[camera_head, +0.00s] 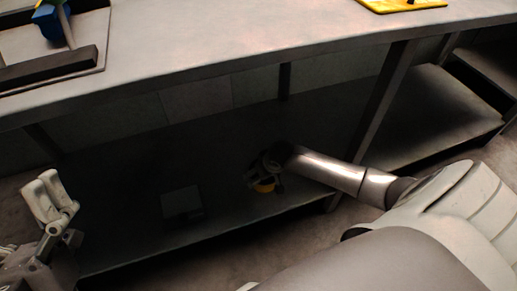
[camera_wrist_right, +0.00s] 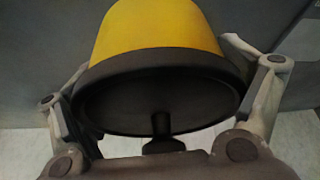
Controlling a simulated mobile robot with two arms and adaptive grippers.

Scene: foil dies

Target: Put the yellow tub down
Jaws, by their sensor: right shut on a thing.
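The yellow tub (camera_head: 264,186) shows as a small patch under my right gripper (camera_head: 262,174), low over the dark lower shelf (camera_head: 125,233). In the right wrist view the yellow tub (camera_wrist_right: 158,30) is large, with a wide dark rim and dark end facing the camera. The fingers of my right gripper stand on both sides of it and are shut on it. I cannot tell whether the tub touches the shelf. My left gripper (camera_head: 48,197) is at the far left, away from the tub; its opening is unclear.
A dark grey box (camera_head: 182,203) sits on the lower shelf left of the tub. The worktop (camera_head: 230,55) overhangs the shelf, and a table leg (camera_head: 384,100) stands to the right. A yellow item (camera_head: 400,4) and a blue item (camera_head: 50,20) are on top. Shelf around the tub looks clear.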

